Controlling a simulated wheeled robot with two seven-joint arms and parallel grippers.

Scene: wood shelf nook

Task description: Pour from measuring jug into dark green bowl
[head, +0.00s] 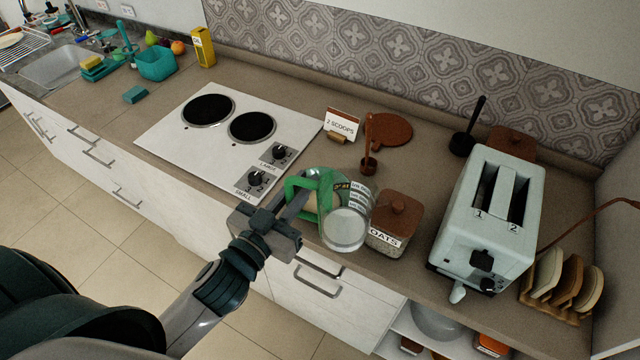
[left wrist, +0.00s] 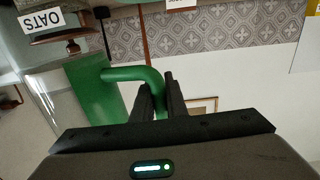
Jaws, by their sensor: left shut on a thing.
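The measuring jug (head: 345,228) is clear with a green handle (head: 303,184) and pale printed marks. My left gripper (head: 293,206) is shut on the handle; in the left wrist view its two fingers (left wrist: 160,98) close around the green handle (left wrist: 148,75). The jug is over the counter's front part, left of the oats jar; I cannot tell its exact tilt or what is in it. My right gripper is not in view.
The oats jar (head: 396,222) stands close right of the jug, with the toaster (head: 487,220) beyond. The stove (head: 222,135) is left. A "2 scoops" card (head: 341,124), brown scoop (head: 369,163) and round brown board (head: 388,134) are behind.

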